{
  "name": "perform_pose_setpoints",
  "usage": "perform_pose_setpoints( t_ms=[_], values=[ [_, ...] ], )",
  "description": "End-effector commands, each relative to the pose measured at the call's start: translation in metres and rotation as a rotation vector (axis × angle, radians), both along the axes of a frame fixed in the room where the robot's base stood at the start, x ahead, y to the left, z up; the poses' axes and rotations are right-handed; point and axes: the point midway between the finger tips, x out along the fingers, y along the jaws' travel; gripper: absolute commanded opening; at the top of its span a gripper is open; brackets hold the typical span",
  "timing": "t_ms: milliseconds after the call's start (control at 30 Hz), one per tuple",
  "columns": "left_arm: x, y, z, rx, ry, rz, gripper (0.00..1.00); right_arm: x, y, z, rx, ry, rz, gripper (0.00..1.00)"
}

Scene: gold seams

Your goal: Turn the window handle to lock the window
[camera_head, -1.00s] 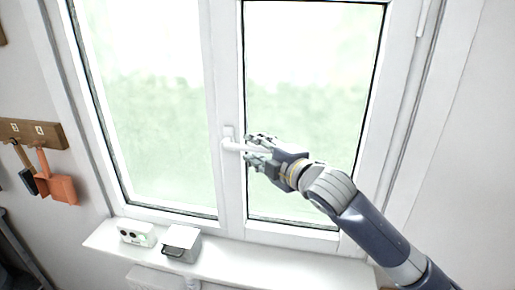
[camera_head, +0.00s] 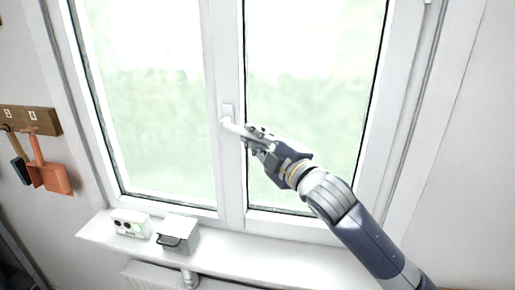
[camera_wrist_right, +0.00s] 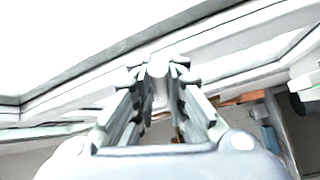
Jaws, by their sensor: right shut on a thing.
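The white window handle (camera_head: 229,122) sits on the middle frame post of the closed-looking two-pane window (camera_head: 226,165). Its lever points right and slightly down, into my right gripper (camera_head: 253,135). The right gripper is shut on the lever; its fingers hide the lever's outer part. In the right wrist view, the handle's rounded white end (camera_wrist_right: 158,66) shows between the two fingers of the right gripper (camera_wrist_right: 158,85). My left gripper is not in view.
A white sill (camera_head: 260,254) runs below the window, with a small white box with dark round spots (camera_head: 131,223) and a grey box with a dark handle (camera_head: 178,234). At left, a wooden rack (camera_head: 30,120) holds an orange dustpan (camera_head: 50,177) and a dark brush (camera_head: 21,171).

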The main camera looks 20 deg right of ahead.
Motion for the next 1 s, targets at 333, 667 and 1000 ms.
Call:
perform_pose_setpoints(
  t_ms=[333,667,1000],
  values=[
    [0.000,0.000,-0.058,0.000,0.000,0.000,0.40,0.005,0.006,-0.024,0.189,-0.123,-0.001,0.00],
    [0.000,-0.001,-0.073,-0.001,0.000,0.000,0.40,0.008,0.010,-0.025,0.261,-0.172,-0.002,0.00],
    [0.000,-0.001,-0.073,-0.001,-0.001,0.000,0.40,0.008,0.010,-0.024,0.265,-0.175,-0.003,0.00]
  ],
)
